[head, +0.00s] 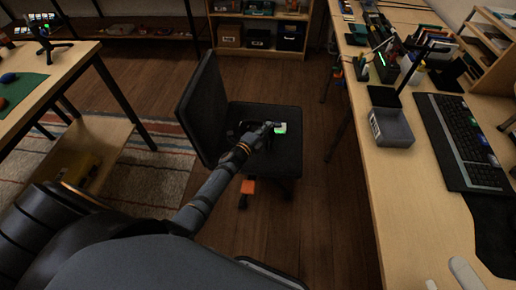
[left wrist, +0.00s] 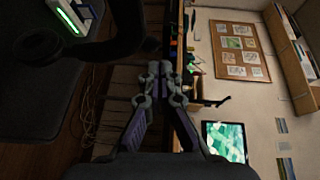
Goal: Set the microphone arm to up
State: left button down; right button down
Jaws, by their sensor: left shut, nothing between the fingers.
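A dark curved object that looks like a headset (left wrist: 128,38) shows at the upper left of the left wrist view. In the head view it is a small dark shape beside my gripper, over the black chair seat. I cannot clearly make out its microphone arm or the angle it is at. My left gripper (head: 270,127) reaches over the seat; in the left wrist view its fingertips (left wrist: 160,70) are together with nothing between them. I cannot tell whether they touch the headset.
A white box with a green light (head: 280,128) sits on the chair seat (head: 270,112). The chair's backrest (head: 203,105) rises left of my forearm. A desk (head: 400,190) with a keyboard (head: 460,142) stands at the right. Wooden floor (head: 325,215) is clear between chair and desk.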

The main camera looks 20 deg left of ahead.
pick_arm(q)
jog(key=v, duration=0.9)
jog(key=shift+s, duration=0.2)
jog(key=s+a+f+n+g+y+p, duration=0.2)
jog(key=s+a+f+n+g+p, duration=0.15)
jog(key=s+f+n, duration=0.4)
jog(key=s+a+f+n+g+y+p, duration=0.2)
jog(key=s+f+n+g+p, duration=0.15)
jog(key=s+f, duration=0.75)
jog(key=s+f+n+g+p, duration=0.1)
jog(key=s+f+n+g, duration=0.3)
jog(key=s, duration=0.8)
jog(key=s+f+n+g+p, duration=0.2)
jog(key=s+f+n+g, duration=0.2)
jog(key=s, duration=0.9)
notch_tip(320, 180, down, 3)
jog(key=shift+d+r+n, duration=0.1)
jog(key=shift+d+n, duration=0.25)
jog(key=shift+n, duration=0.05)
